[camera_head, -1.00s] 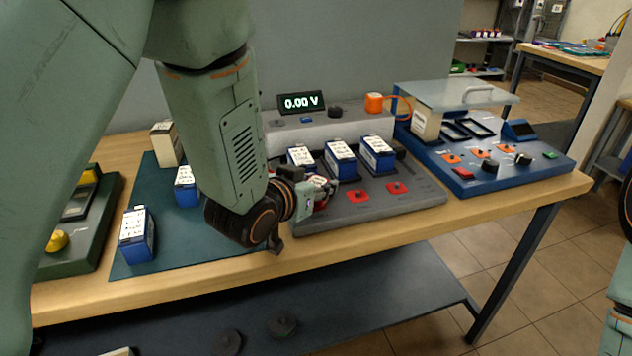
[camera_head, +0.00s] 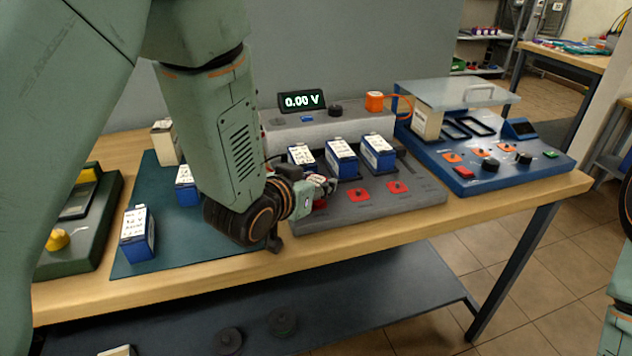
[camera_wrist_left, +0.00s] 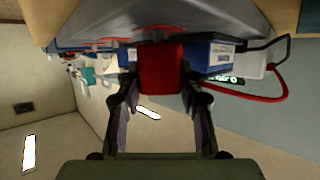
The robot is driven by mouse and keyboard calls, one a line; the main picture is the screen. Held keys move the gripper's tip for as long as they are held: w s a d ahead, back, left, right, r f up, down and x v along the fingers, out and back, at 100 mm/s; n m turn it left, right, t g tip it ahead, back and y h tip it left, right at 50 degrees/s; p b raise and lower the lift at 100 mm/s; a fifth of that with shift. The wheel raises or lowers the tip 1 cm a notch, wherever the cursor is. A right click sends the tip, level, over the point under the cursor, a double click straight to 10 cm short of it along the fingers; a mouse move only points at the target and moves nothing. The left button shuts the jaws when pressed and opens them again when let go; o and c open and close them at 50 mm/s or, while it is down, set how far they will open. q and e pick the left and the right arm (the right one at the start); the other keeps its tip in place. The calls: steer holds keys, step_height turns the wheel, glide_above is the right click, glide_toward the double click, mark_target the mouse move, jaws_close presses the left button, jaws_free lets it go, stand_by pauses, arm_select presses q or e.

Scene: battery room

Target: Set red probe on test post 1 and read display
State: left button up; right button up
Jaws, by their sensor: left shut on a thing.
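My left gripper (camera_head: 320,187) is at the front left of the grey test station (camera_head: 420,192), beside the leftmost battery (camera_head: 301,157). In the left wrist view, it (camera_wrist_left: 160,110) is shut on the red probe (camera_wrist_left: 160,70), a red block with its red cable (camera_wrist_left: 270,98) running to the right. The probe is mostly hidden in the head view, so I cannot tell whether it touches a post. Two red post pads (camera_head: 358,195) (camera_head: 397,187) show; the left end of the row is behind my gripper. The display (camera_head: 302,101) reads 0.00 V. My right gripper is out of view.
Two more batteries (camera_head: 342,158) (camera_head: 378,152) stand in the station. More batteries (camera_head: 137,235) are on the teal mat (camera_head: 185,240). A blue device (camera_head: 480,172) with a clear lid is at right, a green one (camera_head: 90,225) at left.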

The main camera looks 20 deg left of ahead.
arm_select(q)
steer(key=shift+f+b, duration=0.45)
steer(key=shift+f, duration=0.2)
steer(key=o, duration=0.9)
steer(key=shift+p+v, duration=0.6)
steer(key=shift+v, duration=0.75)
steer(key=shift+p+v, duration=0.9)
steer(key=shift+v, duration=1.95)
steer(key=p+v, duration=0.2)
steer(key=p, duration=0.1)
steer(key=shift+s+r, duration=0.25)
